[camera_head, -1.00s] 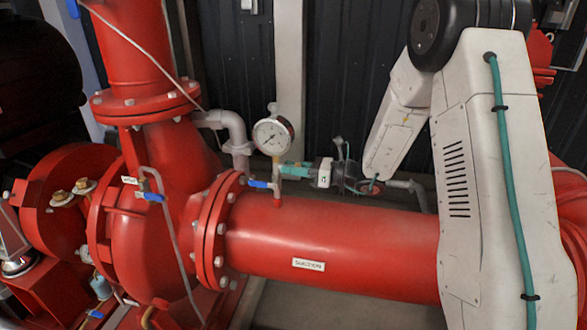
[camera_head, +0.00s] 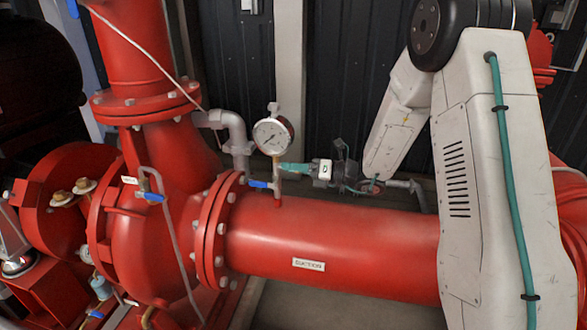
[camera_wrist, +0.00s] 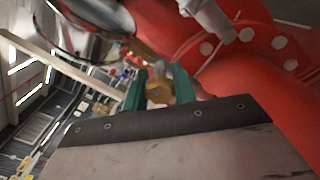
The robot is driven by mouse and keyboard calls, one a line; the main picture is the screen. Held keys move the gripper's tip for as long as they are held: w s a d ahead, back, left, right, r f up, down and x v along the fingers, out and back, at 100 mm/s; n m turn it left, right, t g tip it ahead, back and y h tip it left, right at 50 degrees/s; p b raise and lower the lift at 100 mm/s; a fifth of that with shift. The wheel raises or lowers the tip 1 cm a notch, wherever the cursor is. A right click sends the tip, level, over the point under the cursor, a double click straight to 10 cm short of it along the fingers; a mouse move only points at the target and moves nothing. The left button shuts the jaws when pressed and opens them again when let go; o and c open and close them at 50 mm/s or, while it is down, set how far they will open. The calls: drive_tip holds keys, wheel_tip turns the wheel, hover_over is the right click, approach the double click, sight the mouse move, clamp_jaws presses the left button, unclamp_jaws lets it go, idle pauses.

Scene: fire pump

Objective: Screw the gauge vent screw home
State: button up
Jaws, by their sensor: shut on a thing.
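The pressure gauge (camera_head: 272,135) stands upright on a thin stem above the red suction pipe. My gripper (camera_head: 284,168), with teal fingers, reaches in from the right and meets the stem just below the dial. In the wrist view my gripper (camera_wrist: 160,88) is shut on a small brass piece, the gauge vent screw (camera_wrist: 158,92), which sits between the two teal fingers. The screw is hidden by the fingers in the head view. Whether it is fully seated cannot be told.
A blue-handled valve (camera_head: 259,184) sits at the stem, close below my gripper. The red suction pipe (camera_head: 340,240) runs beneath my arm. A flange with bolts (camera_head: 222,230) stands to the left. A grey pipe (camera_head: 233,130) rises behind the gauge.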

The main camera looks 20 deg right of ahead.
drive_tip(key=shift+f, duration=0.15)
drive_tip(key=o, duration=1)
drive_tip(key=shift+d, duration=0.1)
drive_tip(key=v, duration=0.7)
drive_tip(key=shift+s+d, duration=0.25)
drive_tip(key=shift+d, duration=0.05)
